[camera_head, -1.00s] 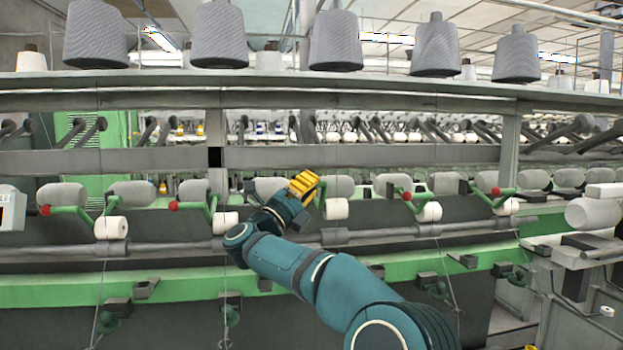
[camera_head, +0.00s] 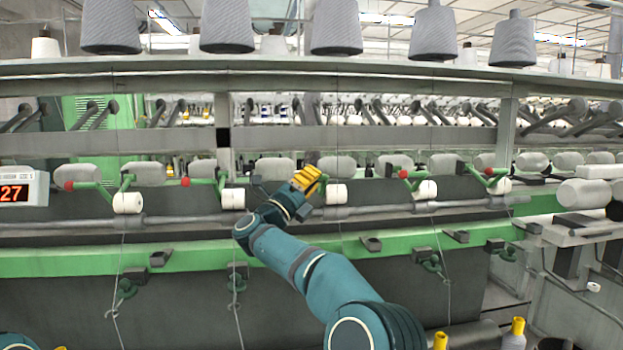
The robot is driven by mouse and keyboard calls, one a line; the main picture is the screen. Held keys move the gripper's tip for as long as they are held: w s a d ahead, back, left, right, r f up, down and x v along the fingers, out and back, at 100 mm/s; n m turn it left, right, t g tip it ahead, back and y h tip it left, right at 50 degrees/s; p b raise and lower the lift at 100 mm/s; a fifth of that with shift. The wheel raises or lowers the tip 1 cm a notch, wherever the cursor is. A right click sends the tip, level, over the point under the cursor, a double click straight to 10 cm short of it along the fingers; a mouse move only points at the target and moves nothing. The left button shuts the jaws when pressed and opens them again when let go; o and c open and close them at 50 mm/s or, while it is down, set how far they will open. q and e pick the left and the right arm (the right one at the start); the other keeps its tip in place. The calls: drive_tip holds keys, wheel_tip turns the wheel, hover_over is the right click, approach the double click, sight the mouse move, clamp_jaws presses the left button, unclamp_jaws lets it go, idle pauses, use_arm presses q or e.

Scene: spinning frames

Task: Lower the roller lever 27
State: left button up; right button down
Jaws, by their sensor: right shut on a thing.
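A row of green roller levers with red knobs runs along the frame, with one lever (camera_head: 205,182) left of my right gripper and another (camera_head: 413,177) right of it. My right gripper (camera_head: 309,181), with yellow fingers, is shut at the lever position between these two, beside a white roller (camera_head: 336,194). The lever in its fingers is hidden by the gripper, so its knob and angle cannot be seen. A display (camera_head: 20,190) at the left edge reads 27.
A long grey shaft (camera_head: 180,220) and a green rail (camera_head: 80,262) run below the levers. Grey yarn cones (camera_head: 336,28) stand on the shelf above. Yellow-topped objects (camera_head: 517,328) stand at the bottom right. Thin threads hang in front of the machine.

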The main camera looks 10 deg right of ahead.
drive_tip(key=c, duration=1)
unclamp_jaws()
drive_tip(key=shift+w+d+f, duration=0.1)
drive_tip(key=shift+w, duration=0.05)
drive_tip(key=v, duration=1.2)
